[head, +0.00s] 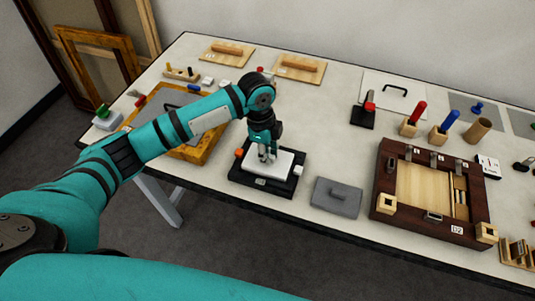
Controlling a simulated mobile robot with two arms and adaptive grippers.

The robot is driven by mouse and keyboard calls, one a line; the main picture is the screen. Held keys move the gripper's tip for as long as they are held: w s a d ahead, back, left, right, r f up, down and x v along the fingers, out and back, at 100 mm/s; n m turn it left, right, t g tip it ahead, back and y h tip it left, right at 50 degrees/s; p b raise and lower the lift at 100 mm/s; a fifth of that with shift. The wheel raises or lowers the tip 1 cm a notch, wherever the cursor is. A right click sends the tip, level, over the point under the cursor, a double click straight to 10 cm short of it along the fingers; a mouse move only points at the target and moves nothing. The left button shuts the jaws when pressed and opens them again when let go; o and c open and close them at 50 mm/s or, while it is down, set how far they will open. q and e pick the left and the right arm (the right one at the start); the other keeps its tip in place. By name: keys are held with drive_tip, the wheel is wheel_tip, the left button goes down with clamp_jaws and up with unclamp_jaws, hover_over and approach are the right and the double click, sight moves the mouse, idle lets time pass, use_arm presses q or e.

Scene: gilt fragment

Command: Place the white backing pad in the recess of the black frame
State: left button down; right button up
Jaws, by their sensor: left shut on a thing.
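The white backing pad (285,163) is over the middle of the black frame (268,187), near the table's front edge. The frame's dark border shows around it. My left gripper (267,156) points down from above and is shut on the pad near its middle. From this angle I cannot tell whether the pad rests in the recess or hangs slightly above it. The recess itself is hidden under the pad. My right gripper is not in view.
A dark wooden tray (380,183) stands farther right. A yellow-framed board (203,154) lies left under my left arm. An orange knob (239,153) sits at the black frame's left corner.

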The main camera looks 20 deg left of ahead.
use_arm(q)
drive_tip(key=shift+s+f, duration=0.1)
drive_tip(key=shift+f, duration=0.75)
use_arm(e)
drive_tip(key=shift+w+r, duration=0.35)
use_arm(q)
drive_tip(key=shift+f, duration=0.2)
drive_tip(key=c, duration=1.3)
unclamp_jaws()
drive_tip(key=shift+o, duration=0.2)
drive_tip(key=shift+r, duration=0.1)
wheel_tip(320, 180, up, 12)
drive_tip(key=a+b, duration=0.1)
drive_tip(key=shift+a, duration=0.2)
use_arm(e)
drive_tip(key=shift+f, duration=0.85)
